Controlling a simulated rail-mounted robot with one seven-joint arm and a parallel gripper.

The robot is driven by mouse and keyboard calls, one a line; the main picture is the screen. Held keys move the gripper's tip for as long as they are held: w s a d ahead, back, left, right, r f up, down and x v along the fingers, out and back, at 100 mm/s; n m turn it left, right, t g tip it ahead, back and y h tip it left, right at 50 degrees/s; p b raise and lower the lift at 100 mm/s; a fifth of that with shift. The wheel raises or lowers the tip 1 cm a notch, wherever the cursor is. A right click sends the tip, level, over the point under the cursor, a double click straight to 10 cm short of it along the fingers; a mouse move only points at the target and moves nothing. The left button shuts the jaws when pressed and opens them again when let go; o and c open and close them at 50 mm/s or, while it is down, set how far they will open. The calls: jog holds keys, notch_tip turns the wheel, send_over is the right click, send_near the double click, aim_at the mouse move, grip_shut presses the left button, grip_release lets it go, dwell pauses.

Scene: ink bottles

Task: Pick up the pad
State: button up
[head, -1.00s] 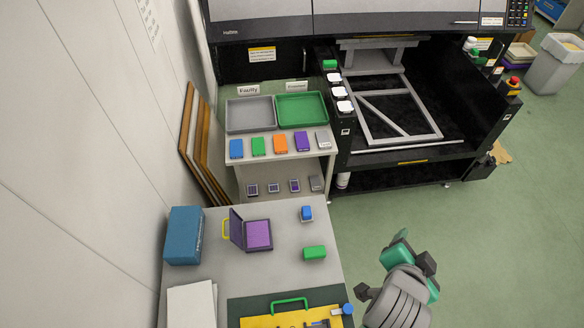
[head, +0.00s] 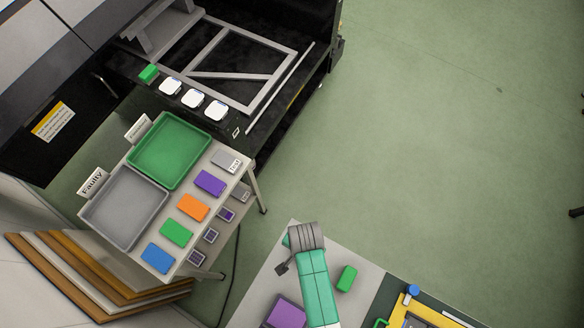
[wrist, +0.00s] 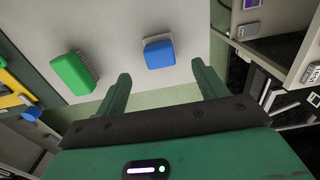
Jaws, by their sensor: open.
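In the wrist view a blue block (wrist: 158,53) with a pale side lies on the grey table. A green block (wrist: 72,74) with a bristly-looking side lies left of it; it also shows in the head view (head: 346,278). A purple-faced flat item (head: 286,313) lies on the table at the bottom of the head view, partly cut off. Which of these is called the pad I cannot tell for sure. My gripper (wrist: 160,71) is open and empty, its fingers pointing toward the blue block and apart from it. In the head view my arm hides the blue block.
A side stand holds a grey tray (head: 124,207), a green tray (head: 170,150) and a row of coloured blocks, with small items on its lower shelf. A large black machine (head: 215,65) stands behind. The green floor to the right is clear.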

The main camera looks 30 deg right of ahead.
notch_tip(320, 180, down, 2)
jog(key=shift+s+f, duration=0.1)
notch_tip(320, 180, down, 5)
jog(key=shift+f, duration=0.15)
jog(key=shift+c, duration=0.2)
jog(key=c, duration=1)
